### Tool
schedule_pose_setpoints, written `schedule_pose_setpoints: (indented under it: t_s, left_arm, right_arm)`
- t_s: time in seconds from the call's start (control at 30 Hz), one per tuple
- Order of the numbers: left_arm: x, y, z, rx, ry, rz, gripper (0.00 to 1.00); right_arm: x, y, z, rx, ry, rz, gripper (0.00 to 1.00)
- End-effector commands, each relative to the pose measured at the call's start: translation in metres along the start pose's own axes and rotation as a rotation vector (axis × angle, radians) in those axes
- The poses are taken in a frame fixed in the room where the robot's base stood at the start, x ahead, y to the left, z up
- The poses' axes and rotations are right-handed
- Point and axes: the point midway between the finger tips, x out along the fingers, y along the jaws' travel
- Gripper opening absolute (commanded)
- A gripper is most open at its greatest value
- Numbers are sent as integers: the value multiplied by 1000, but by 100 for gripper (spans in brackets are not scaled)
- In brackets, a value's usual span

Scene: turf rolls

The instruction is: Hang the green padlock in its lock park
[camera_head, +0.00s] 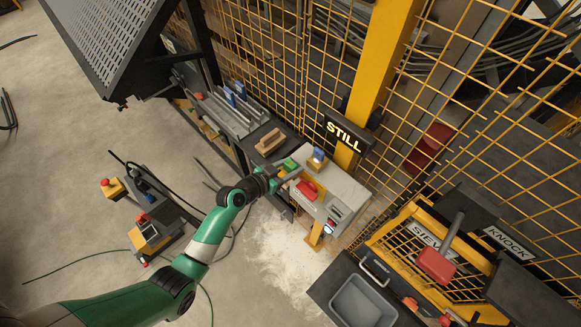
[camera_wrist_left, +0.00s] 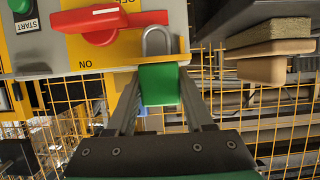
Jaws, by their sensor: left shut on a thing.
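The green padlock (camera_head: 290,164) is at the left edge of a grey control box (camera_head: 338,188). In the left wrist view, its green body (camera_wrist_left: 158,85) sits between the fingers of my left gripper (camera_wrist_left: 159,74), which is shut on it. Its metal shackle (camera_wrist_left: 158,40) points away from the gripper, over a yellow plate edge beside a red handle (camera_wrist_left: 100,20). I cannot tell whether the shackle passes through anything. My left gripper (camera_head: 280,170) also shows in the head view. I cannot make out for sure which fixture is the lock park. My right gripper is out of view.
A blue padlock (camera_head: 318,154) is at the control box's back edge. Blue items (camera_head: 235,94) stand on a grey rail further left. A wooden block (camera_head: 270,141) lies on a dark shelf beside the box. Yellow mesh fencing (camera_head: 465,100) rises behind. A grey tray (camera_head: 362,302) is at the front right.

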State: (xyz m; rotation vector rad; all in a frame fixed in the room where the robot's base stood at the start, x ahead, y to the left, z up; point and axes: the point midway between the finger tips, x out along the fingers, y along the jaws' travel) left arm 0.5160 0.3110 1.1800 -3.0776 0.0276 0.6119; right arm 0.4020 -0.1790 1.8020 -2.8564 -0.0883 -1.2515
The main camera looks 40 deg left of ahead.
Motion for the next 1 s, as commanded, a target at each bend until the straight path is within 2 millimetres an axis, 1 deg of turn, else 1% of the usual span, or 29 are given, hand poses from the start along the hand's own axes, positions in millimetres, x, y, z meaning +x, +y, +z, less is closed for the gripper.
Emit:
schedule_pose_setpoints:
  t_s: [0.17, 0.27, 0.6, 0.7, 0.9, 1.0]
  left_arm:
    - [0, 0, -1, 0, 1, 0, 0]
    - [-4, 0, -10, 0, 2, 1, 0]
    - [-31, 0, -76, 2, 6, -1, 0]
    - [-36, 0, -88, 1, 3, 0, 0]
    - [-38, -2, -95, -2, 11, -8, 0]
    - [-35, -4, -91, -9, 9, -16, 0]
  right_arm:
    - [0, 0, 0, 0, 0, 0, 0]
    - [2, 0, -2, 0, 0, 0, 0]
    - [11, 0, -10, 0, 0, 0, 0]
    - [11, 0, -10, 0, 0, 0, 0]
    - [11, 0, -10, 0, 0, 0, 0]
    - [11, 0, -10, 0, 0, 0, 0]
